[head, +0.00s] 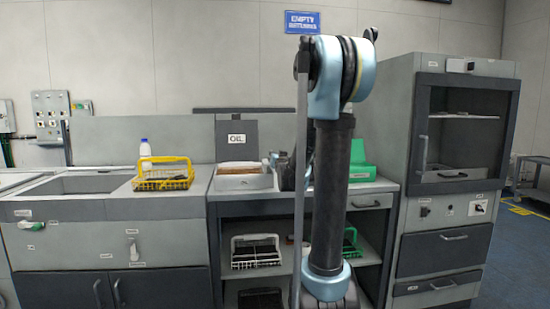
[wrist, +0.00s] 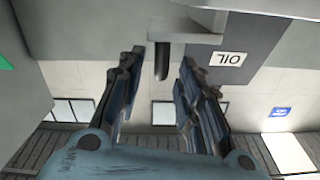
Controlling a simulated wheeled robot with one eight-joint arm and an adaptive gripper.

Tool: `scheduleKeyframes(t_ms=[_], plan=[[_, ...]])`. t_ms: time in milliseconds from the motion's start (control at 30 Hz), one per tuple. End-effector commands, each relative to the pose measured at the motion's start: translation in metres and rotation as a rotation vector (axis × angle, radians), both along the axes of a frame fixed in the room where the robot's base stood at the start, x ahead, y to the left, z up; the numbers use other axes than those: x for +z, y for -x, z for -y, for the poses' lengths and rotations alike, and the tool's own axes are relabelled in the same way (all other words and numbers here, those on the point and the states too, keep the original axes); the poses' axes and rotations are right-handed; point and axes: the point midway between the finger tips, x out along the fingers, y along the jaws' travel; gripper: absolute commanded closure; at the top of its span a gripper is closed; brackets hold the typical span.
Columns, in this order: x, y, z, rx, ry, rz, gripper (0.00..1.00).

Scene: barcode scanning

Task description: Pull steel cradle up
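A pale, steel-coloured wire basket (head: 255,251) sits on the shelf under the middle counter in the head view. It looks most like the steel cradle, but I cannot be sure. My gripper is mostly hidden behind my arm in the head view, near the counter top. In the wrist view my gripper (wrist: 158,62) is open, with its two dark fingers spread apart. A short dark rod (wrist: 162,63) under a grey bracket (wrist: 186,40) shows between the fingers, farther off as far as I can tell. I see nothing held.
A yellow basket (head: 163,175) and a white bottle (head: 145,149) stand on the left counter. A shallow basin (head: 243,182) lies before the OIL panel (head: 236,140). A green holder (head: 360,168) stands right of my arm. A tall grey cabinet (head: 450,170) bounds the right side.

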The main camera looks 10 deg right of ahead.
Motion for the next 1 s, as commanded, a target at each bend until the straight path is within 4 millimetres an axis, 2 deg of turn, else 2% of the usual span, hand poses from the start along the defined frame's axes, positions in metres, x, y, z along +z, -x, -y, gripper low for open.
scheduleKeyframes(t_ms=[300,500,700,967,1000], plan=[[0.000,-0.045,0.000,0.000,0.000,0.001,0.67],[0.000,-0.065,-0.001,0.001,0.000,0.000,0.67],[0.000,-0.074,-0.002,0.002,0.000,0.000,0.67],[0.000,-0.074,-0.002,0.002,0.000,-0.001,0.67],[0.000,-0.074,-0.002,0.002,0.000,-0.001,0.74]])
